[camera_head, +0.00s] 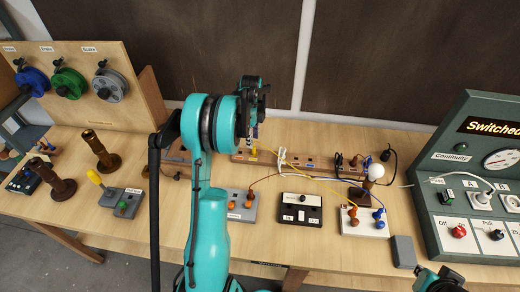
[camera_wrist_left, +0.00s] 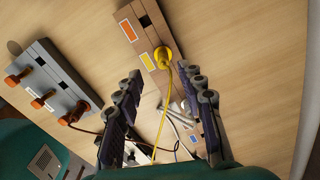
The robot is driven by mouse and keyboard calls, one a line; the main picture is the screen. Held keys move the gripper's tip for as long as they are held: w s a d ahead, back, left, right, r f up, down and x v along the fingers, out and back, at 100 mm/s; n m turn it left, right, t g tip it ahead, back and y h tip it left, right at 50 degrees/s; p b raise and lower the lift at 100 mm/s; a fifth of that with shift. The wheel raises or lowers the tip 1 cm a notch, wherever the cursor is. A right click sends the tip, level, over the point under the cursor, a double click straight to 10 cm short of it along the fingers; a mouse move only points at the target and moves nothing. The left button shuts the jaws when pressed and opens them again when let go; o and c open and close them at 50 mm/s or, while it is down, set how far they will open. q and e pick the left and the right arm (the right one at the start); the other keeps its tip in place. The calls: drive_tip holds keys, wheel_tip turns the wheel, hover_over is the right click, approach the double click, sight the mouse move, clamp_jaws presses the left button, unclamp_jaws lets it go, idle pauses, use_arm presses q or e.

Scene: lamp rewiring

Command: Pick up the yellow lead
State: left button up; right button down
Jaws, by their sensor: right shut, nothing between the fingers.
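The yellow lead has a yellow plug (camera_wrist_left: 163,57) seated in a wooden terminal block (camera_wrist_left: 142,32). Its cable runs down between my left fingers in the left wrist view. In the head view the yellow plug (camera_head: 253,153) is small below my gripper, and the yellow cable (camera_head: 312,180) runs right toward a white lamp board (camera_head: 358,224). My left gripper (camera_head: 252,125) is above the terminal block; in the left wrist view (camera_wrist_left: 162,90) its fingers are apart on either side of the cable, with nothing held. My right gripper (camera_head: 440,280) is shut and empty at the bottom right edge.
A grey block with orange plugs (camera_head: 241,206) and a black switch box (camera_head: 300,210) stand in front. A bulb (camera_head: 376,171) stands near the lamp board. A green switch panel (camera_head: 462,215) is at right; a reel board (camera_head: 140,75) is at back left. Several leads cross the middle.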

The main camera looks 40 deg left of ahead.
sight(254, 147)
use_arm(q)
drive_tip(key=f, duration=0.2)
drive_tip(key=f+b, duration=0.1)
drive_tip(key=f, duration=0.4)
drive_tip(key=shift+w, duration=0.3)
clamp_jaws()
